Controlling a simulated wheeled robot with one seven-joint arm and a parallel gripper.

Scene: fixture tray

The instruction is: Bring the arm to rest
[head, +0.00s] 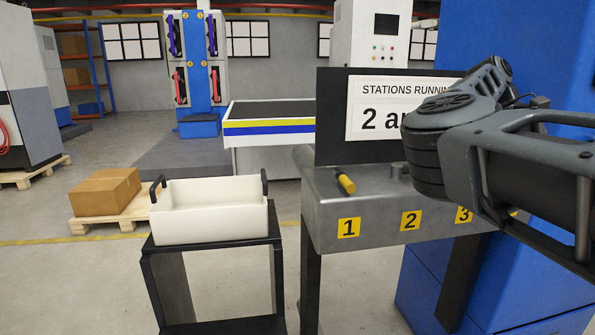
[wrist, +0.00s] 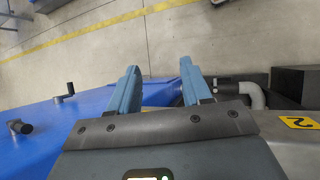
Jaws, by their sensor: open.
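My gripper (wrist: 160,82) shows in the wrist view with its two blue fingers apart and nothing between them. Past the fingers are a blue surface and the concrete floor with a yellow line. In the head view my arm (head: 500,140) reaches in from the right, bent in front of the sign and over the right part of the metal fixture bench (head: 325,205). My gripper's fingers do not show there. The arm hides the right end of the sign and part of the bench near label 3.
A yellow-and-black piece (head: 345,183) lies at station 1. The black sign board (head: 332,120) reads "STATIONS RUNNING 2 a…", the rest hidden. A white bin (head: 210,225) stands on a black stand (head: 215,283) at left. A grey bent part (wrist: 255,95) is close right of the fingers.

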